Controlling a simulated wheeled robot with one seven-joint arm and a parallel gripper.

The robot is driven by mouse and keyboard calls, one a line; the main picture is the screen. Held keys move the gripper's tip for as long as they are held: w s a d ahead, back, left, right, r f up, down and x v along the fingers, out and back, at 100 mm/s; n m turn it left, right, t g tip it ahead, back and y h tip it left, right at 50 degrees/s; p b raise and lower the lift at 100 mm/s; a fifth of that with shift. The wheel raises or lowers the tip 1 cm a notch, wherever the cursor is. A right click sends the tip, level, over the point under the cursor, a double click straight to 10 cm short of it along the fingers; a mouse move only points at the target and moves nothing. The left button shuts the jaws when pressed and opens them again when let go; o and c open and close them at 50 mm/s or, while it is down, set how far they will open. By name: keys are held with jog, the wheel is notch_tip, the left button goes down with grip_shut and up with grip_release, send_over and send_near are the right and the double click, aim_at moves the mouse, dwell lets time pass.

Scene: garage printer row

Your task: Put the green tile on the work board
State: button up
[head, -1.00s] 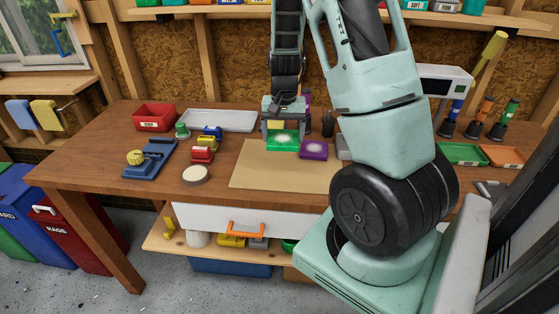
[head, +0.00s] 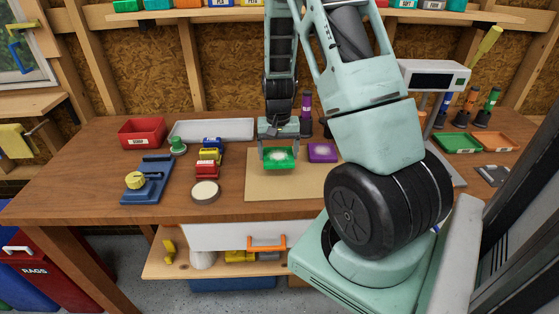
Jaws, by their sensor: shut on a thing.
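The green tile (head: 279,161), with a pale patch on top, is at the far part of the tan work board (head: 268,188). My gripper (head: 279,150) reaches down from above and is shut on the green tile, with a finger at each side. I cannot tell whether the tile touches the board or hangs just above it. A purple tile (head: 322,153) with a pale patch lies to the right of the green tile, on the board's far right part. My arm hides the board's right end.
Left of the board are a round pale disc (head: 205,191), small red, yellow and blue pieces, and a blue fixture (head: 147,181). A grey tray (head: 212,130) and a red bin (head: 142,132) stand behind. Green and orange trays lie at right. The board's front is bare.

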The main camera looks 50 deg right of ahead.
aim_at(278, 155)
jog(key=shift+f, duration=1.8)
jog(key=shift+f, duration=0.1)
jog(key=shift+f, duration=0.15)
jog(key=o, duration=1)
jog(key=shift+c, duration=0.2)
jog(key=shift+r, duration=0.2)
